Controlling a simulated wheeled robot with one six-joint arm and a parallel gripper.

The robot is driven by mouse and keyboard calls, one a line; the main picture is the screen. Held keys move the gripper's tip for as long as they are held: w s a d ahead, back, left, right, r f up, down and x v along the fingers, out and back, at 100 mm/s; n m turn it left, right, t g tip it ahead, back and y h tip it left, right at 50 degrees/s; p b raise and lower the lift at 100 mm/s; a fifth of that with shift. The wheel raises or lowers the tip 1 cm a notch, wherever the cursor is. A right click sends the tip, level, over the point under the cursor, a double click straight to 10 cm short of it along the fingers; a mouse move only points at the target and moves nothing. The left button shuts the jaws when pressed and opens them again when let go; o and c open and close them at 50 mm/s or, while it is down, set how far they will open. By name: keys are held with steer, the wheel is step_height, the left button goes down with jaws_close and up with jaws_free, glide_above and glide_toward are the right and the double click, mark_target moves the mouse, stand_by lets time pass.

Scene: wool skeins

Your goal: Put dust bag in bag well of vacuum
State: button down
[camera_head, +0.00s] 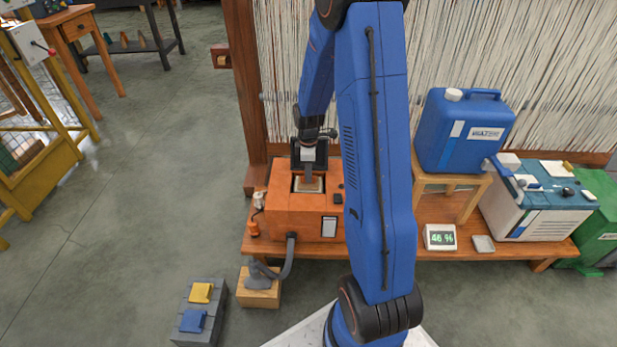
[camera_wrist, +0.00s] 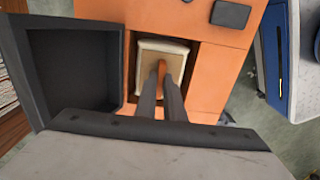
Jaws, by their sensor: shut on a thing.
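The vacuum (camera_head: 283,222) is an orange box on the low wooden bench, with its black lid (camera_wrist: 75,68) standing open. The dust bag (camera_wrist: 180,58) is a tan, pale-edged block with an orange tab, inside the dark square opening of the bag well (camera_wrist: 129,60); it also shows in the head view (camera_head: 300,187). My gripper (camera_wrist: 162,80) points down into the well and is shut on the bag's orange tab. Dark gaps show around the bag. I cannot tell whether its underside rests on the well floor.
A blue jug (camera_head: 462,135) stands on a wooden stool right of my arm. A white and teal box (camera_head: 525,212) and a 46 % display (camera_head: 440,237) are farther right. A grey block (camera_head: 190,325) with yellow and blue pieces stands front left. Loom threads (camera_head: 520,60) hang behind.

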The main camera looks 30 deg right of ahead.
steer(key=shift+f, duration=0.75)
steer(key=c, duration=1.9)
jaws_free()
steer(key=shift+f, duration=0.1)
steer(key=shift+o, duration=0.2)
